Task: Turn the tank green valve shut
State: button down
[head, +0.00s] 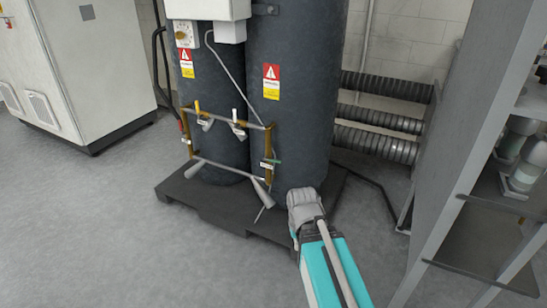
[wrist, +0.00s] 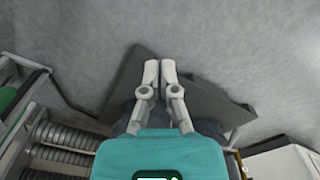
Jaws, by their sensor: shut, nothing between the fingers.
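The green valve (head: 272,161) is a small green handle on the right upright of the brass and grey pipe frame in front of the dark tanks (head: 296,90). It appears to stick out sideways, but it is too small to tell its exact turn. I cannot make it out in the wrist view. My gripper (wrist: 159,72) shows in the wrist view with its two grey fingers together and nothing between them, over the dark base plate (wrist: 205,95). In the head view my arm reaches up from the bottom, right of and below the valve, apart from it; the fingers are hidden there.
Yellow-handled (head: 197,106) and white-handled (head: 237,117) valves sit on the same pipe frame. A grey shelf unit (head: 447,140) stands close on the right. Ribbed pipes (head: 375,145) run behind. A white cabinet (head: 75,65) stands at left. The floor (head: 130,230) at front left is clear.

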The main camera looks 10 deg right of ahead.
jog(key=w+a+r+m+t+h+p, duration=0.1)
jog(key=w+a+r+m+t+h, duration=0.1)
jog(key=w, duration=1)
jog(key=w+a+r+m+t+h+p, duration=0.1)
jog(key=w+r, duration=0.5)
jog(key=w, duration=0.7)
jog(key=w+a+r+m+t+h+p, duration=0.1)
jog(key=w+a+r+t+h, duration=0.3)
jog(key=w, duration=0.9)
jog(key=shift+a+m+t+h, duration=0.4)
jog(key=shift+a+m+t, duration=0.2)
jog(key=shift+a+m, duration=0.3)
jog(key=shift+w+d+f, duration=0.1)
jog(key=shift+w+f, duration=0.05)
jog(key=shift+f, duration=0.05)
jog(key=s+f+b+x, duration=0.1)
jog(key=f+b+x, duration=0.1)
jog(key=b+x, duration=0.7)
jog(key=shift+w+d+f, duration=0.7)
jog(key=shift+f, duration=0.35)
